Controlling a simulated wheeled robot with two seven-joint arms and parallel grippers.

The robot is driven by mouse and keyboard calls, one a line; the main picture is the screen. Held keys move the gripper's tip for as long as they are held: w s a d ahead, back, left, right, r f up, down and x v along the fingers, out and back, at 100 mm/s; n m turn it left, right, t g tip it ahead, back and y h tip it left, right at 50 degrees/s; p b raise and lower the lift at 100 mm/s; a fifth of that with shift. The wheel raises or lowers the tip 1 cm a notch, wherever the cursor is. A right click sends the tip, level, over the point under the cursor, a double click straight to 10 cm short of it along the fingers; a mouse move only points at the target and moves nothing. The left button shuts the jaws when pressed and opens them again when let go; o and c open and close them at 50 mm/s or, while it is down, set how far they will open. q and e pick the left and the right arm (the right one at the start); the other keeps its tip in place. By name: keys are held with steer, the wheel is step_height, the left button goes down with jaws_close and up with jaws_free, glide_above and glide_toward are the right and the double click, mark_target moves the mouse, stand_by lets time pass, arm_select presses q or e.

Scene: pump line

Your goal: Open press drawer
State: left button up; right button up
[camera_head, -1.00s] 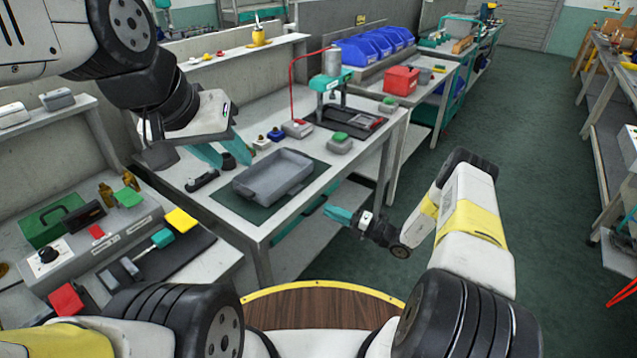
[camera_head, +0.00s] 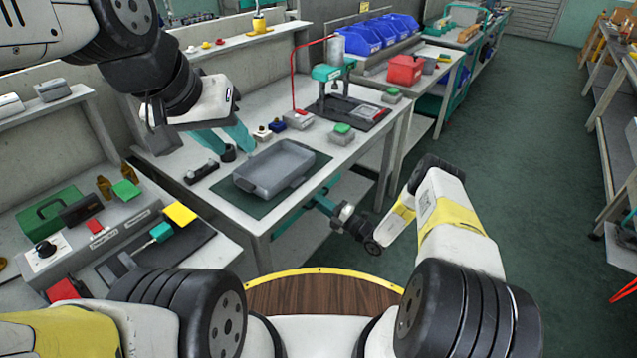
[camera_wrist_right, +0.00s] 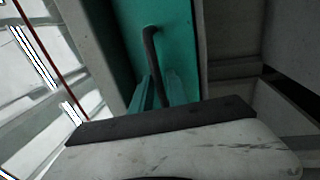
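The teal press drawer (camera_wrist_right: 190,45) has its front and dark bar handle (camera_wrist_right: 152,55) in the right wrist view. My right gripper (camera_wrist_right: 160,85) has its two teal fingers on either side of the handle's near end; whether they press on it I cannot tell. In the head view my right gripper (camera_head: 322,203) is low beside the bench's front edge, and the drawer is mostly hidden there. The teal and grey press (camera_head: 332,85) stands on the bench above. My left gripper (camera_head: 240,138) hangs over the bench near the grey tray, its fingers apart and empty.
The grey tray (camera_head: 272,170) lies on a green mat on the bench (camera_head: 215,100). A green-button box (camera_head: 341,134) stands near the front edge. A control panel and black pad are at the left. The floor aisle (camera_head: 520,170) at right is free.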

jaws_close()
stand_by(1.4)
